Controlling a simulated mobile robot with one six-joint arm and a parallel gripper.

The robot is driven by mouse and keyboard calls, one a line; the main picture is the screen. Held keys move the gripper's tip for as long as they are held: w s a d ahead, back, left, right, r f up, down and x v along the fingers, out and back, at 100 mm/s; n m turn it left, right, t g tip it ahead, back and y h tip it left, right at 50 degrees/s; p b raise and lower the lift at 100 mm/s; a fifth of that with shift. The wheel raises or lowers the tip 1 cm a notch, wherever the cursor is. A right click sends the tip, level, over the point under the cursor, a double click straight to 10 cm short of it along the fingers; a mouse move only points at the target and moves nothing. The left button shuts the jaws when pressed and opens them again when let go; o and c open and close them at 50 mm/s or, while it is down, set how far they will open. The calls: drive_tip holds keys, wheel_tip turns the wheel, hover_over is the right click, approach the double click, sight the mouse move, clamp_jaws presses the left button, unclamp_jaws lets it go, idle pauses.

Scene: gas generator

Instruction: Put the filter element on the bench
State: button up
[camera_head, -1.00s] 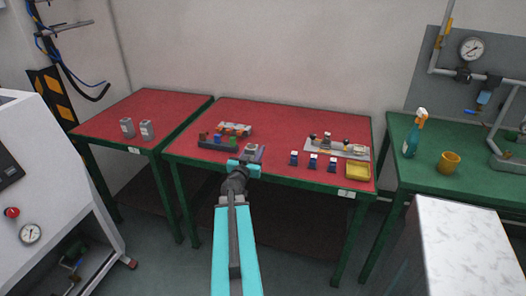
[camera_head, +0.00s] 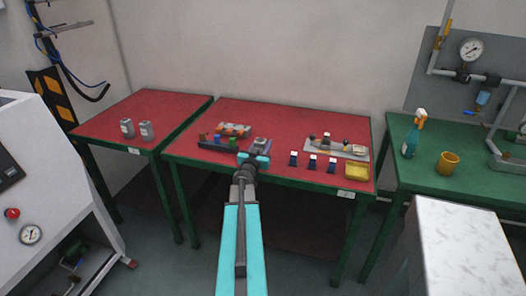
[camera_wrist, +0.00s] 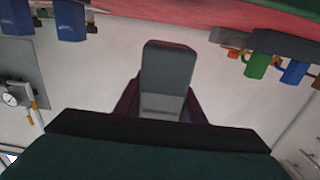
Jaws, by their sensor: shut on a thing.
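My gripper (camera_head: 256,158) is over the front of the middle red bench (camera_head: 285,117). It is shut on a grey block-like piece, which I take as the filter element (camera_head: 260,144). In the wrist view the filter element (camera_wrist: 167,68) sticks out from between the dark jaws of my gripper (camera_wrist: 160,112), grey with a lighter band near the jaws. The wrist view shows the bench upside down along its top edge. I cannot tell whether the filter element touches the bench top.
A rack with coloured pieces (camera_head: 218,141) lies left of my gripper. Several small blue-and-white pieces (camera_head: 312,161), a yellow tray (camera_head: 357,171) and a grey plate with parts (camera_head: 335,149) lie right. Two grey canisters (camera_head: 146,131) stand on the left red table (camera_head: 145,106).

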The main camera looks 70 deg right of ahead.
drive_tip(key=shift+f, duration=1.75)
drive_tip(key=shift+f, duration=0.15)
drive_tip(key=o, duration=1.1)
drive_tip(key=shift+a, duration=0.1)
drive_tip(key=a, duration=1.1)
drive_tip(key=shift+s+a+b, duration=0.3)
drive_tip(key=shift+a+b, duration=0.05)
